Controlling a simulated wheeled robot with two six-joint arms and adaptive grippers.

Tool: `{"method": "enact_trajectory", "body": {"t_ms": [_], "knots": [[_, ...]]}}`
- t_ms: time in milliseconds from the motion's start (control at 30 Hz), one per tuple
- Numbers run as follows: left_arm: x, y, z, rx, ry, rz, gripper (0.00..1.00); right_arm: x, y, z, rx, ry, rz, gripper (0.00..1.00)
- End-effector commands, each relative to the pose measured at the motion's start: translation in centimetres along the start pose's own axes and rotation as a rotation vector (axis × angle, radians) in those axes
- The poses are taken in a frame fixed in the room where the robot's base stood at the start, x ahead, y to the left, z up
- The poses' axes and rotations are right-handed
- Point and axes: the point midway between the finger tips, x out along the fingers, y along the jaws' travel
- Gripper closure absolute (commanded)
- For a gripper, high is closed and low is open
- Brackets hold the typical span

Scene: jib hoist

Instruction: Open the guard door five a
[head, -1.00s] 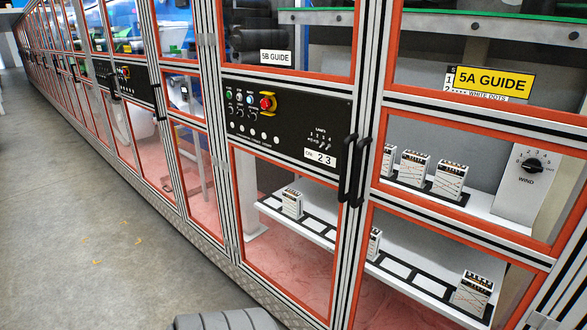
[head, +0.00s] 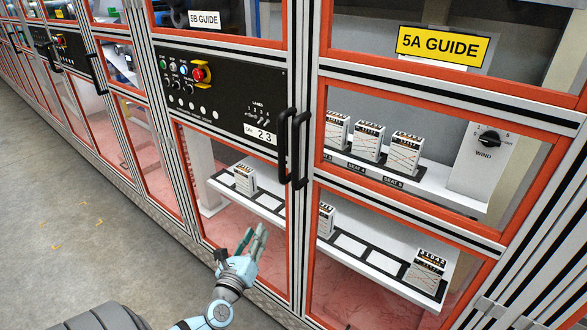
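Guard door 5A (head: 405,185) is the red-edged clear door under the yellow 5A GUIDE sign (head: 444,45). It looks shut against its frame. Two upright black handles stand side by side at the seam: the right one (head: 301,150) is on door 5A, the left one (head: 283,147) on door 5B (head: 181,160). My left gripper (head: 257,232) is below and left of the handles, in front of door 5B's lower pane. Its fingers look apart, with nothing between them, and it touches no handle. My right gripper is not in view.
A black panel (head: 218,95) with a red stop button (head: 199,74) is on door 5B. Behind the panes are shelves with several small white units and a WIND dial (head: 489,139). Clear grey floor (head: 70,230) lies to the left.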

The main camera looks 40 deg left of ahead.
Motion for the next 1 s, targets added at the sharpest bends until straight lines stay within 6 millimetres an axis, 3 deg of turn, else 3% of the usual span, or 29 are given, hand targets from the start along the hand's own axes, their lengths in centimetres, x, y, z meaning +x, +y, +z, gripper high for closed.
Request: {"method": "enact_trajectory", "body": {"t_ms": [33,100,200,367,700,1000], "knots": [[0.3,-3.4,3.7,0.122,-0.097,-0.099,0.74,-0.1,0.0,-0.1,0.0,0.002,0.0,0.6],[0.0,-7.1,7.5,0.26,-0.216,-0.198,0.74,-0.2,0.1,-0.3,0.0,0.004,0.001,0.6],[-0.4,-9.8,10.0,0.353,-0.306,-0.26,0.74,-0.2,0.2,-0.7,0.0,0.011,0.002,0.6],[1.8,-11.1,11.1,0.365,-0.321,-0.269,0.74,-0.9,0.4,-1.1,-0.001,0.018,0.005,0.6],[9.9,-13.7,13.1,0.36,-0.317,-0.267,0.74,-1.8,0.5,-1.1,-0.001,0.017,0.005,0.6],[12.6,-14.6,13.6,0.36,-0.312,-0.268,0.74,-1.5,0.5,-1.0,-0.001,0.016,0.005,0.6]]}}
